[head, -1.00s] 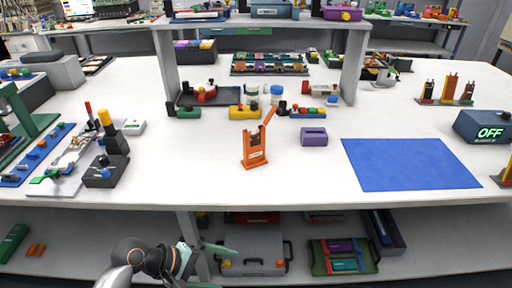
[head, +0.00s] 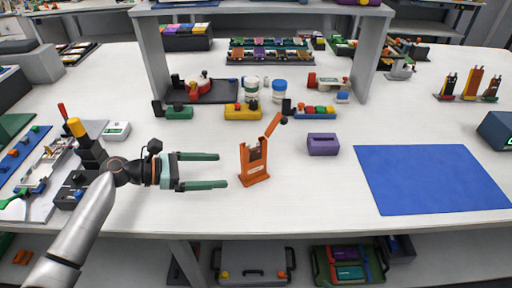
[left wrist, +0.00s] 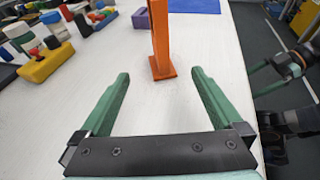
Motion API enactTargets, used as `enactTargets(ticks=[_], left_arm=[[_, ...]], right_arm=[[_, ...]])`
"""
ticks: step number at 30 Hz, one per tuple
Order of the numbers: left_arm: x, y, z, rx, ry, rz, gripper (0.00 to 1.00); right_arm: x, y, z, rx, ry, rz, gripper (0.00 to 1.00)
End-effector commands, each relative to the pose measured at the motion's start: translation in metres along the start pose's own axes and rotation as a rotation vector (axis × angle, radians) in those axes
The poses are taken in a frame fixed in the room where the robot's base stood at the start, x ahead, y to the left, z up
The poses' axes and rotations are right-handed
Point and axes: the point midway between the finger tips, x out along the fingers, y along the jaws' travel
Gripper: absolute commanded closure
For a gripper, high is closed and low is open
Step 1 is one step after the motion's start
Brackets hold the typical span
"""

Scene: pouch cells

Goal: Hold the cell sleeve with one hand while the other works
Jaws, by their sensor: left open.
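A purple block (head: 322,144) stands right of the holder, and a blue mat (head: 430,178) lies farther right. A yellow block (head: 242,112) and white jars are behind. A dark stand with a yellow top (head: 77,128) is near my left arm. The table front is clear.

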Motion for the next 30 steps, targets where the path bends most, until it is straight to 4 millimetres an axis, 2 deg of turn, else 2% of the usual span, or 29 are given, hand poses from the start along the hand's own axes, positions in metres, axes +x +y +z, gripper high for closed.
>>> enactTargets(ticks=[5,15,18,24,30], left_arm=[[0.011,-0.001,-0.003,0.001,-0.001,-0.003,0.0],[0.06,-0.001,-0.004,0.003,-0.002,-0.002,0.0],[0.072,-0.001,0.003,-0.001,-0.002,-0.003,0.0],[0.092,-0.001,0.001,0.001,-0.002,-0.001,0.0],[0.1,-0.001,0.0,0.002,0.0,-0.001,0.0]], right_arm=[[0.003,-0.002,0.015,0.003,-0.021,-0.005,0.0],[0.02,-0.008,0.03,-0.002,-0.022,-0.023,0.0],[0.013,-0.006,0.022,-0.005,-0.018,-0.02,0.0],[0.012,-0.006,0.018,-0.005,-0.012,-0.019,0.0],[0.013,-0.006,0.019,-0.005,-0.014,-0.018,0.0]])
